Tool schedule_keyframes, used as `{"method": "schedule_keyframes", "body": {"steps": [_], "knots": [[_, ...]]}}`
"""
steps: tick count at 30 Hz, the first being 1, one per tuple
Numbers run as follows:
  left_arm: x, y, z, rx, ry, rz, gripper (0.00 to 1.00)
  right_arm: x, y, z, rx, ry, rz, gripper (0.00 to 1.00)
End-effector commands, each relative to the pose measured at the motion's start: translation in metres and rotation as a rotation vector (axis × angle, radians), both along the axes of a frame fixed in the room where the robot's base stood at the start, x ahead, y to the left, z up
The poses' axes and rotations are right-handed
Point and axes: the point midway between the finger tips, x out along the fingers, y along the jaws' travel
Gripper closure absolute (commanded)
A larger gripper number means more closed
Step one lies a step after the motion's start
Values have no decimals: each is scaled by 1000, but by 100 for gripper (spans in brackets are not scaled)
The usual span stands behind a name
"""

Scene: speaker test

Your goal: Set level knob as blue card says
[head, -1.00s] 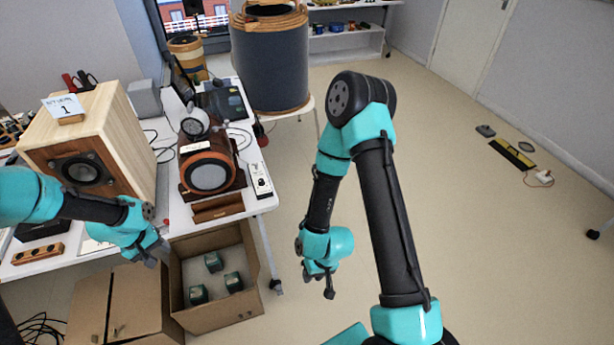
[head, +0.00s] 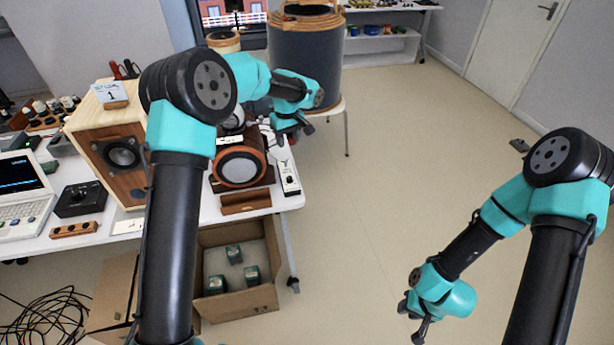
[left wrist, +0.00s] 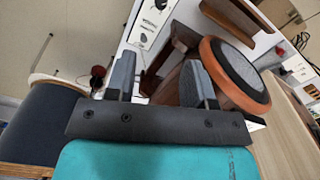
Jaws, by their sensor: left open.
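A pale card (head: 110,94) showing the number 1 stands in a small wooden holder on top of the wooden speaker (head: 112,125). A narrow white panel (head: 289,178) with a dark knob (head: 290,181) lies at the table's right edge. In the left wrist view the panel (left wrist: 152,22) shows printed marks and round controls, beyond the fingers. My left gripper (head: 288,130) is above and behind the panel, close to the orange-rimmed round speaker. In the left wrist view its fingers (left wrist: 158,82) are apart with nothing held. My right gripper (head: 413,317) hangs over bare floor; its opening is unclear.
The orange-rimmed speaker (head: 240,166) stands directly left of the panel. A large dark drum (head: 306,62) stands behind. An open cardboard box (head: 241,298) with several teal items is below the table. A laptop (head: 24,190) and a black box (head: 80,200) are at left.

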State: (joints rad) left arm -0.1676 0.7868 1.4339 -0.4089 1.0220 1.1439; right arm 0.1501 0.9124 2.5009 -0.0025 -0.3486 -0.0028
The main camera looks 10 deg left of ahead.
Motion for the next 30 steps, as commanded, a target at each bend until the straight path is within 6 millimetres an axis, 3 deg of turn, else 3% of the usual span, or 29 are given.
{"method": "schedule_keyframes", "body": {"steps": [8, 14, 30], "knots": [[0, 0, -1, -1, -1, -3, 51, 0, 0, 0, 0, 0, 0, 70], [0, 0, -14, -1, 0, -4, 51, 0, 0, 0, 0, 0, 0, 70], [-1, 0, -101, -1, 2, -5, 51, 0, 0, 0, 0, 0, 0, 70]]}}
